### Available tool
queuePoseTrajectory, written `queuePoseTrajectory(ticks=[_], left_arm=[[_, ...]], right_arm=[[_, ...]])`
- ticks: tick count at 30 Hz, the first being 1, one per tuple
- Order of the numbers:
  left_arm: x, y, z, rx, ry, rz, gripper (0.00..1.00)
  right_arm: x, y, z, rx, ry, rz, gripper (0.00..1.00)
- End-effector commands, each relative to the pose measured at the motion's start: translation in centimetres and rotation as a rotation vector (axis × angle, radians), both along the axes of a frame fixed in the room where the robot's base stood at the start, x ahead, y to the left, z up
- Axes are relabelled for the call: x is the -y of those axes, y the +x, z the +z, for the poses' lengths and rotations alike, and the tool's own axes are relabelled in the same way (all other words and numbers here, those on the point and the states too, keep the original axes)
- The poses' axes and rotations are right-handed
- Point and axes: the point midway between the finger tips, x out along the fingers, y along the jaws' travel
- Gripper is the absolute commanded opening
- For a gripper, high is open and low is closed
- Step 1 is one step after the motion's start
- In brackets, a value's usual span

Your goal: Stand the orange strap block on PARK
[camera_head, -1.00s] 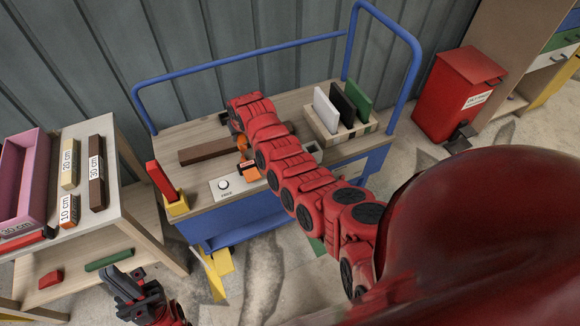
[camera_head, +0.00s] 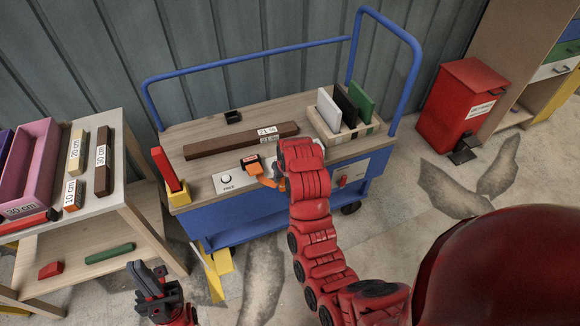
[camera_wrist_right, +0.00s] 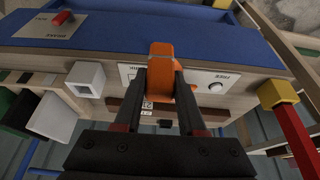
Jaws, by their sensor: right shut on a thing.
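The orange strap block (camera_wrist_right: 160,66) is between the fingers of my right gripper (camera_wrist_right: 163,78) in the right wrist view. My right gripper is shut on it. In the head view the orange strap (camera_head: 268,182) shows at the cart's front edge, beside my red right arm, which hides the fingertips. A white plate (camera_head: 214,184) lies there with a white button and the word FREE. I cannot read PARK. My left gripper (camera_head: 152,274) looks open and empty, low at the left.
The wooden cart top (camera_head: 190,140) carries a long brown bar (camera_head: 240,140), a small black cup (camera_head: 233,117) and a rack of panels (camera_head: 345,131). A red bar in a yellow holder (camera_head: 178,198) stands at its left corner. A white square socket (camera_wrist_right: 85,78) is near the block.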

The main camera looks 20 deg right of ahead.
Motion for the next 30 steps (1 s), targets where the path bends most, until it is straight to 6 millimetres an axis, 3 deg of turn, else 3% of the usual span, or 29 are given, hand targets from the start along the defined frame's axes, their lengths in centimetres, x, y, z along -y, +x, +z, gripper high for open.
queuePoseTrajectory(ticks=[5,15,30], left_arm=[[0.0,0.0,0.3,0.000,0.000,0.000,0.00],[0.0,0.0,1.1,0.000,0.000,0.000,0.00],[0.0,0.0,1.6,0.000,0.000,0.000,0.00]], right_arm=[[0.4,1.2,-0.1,-0.004,0.000,0.003,0.00],[2.1,7.1,-0.4,0.000,-0.001,0.003,0.00],[3.7,13.1,-1.2,-0.003,-0.002,0.006,0.00]])
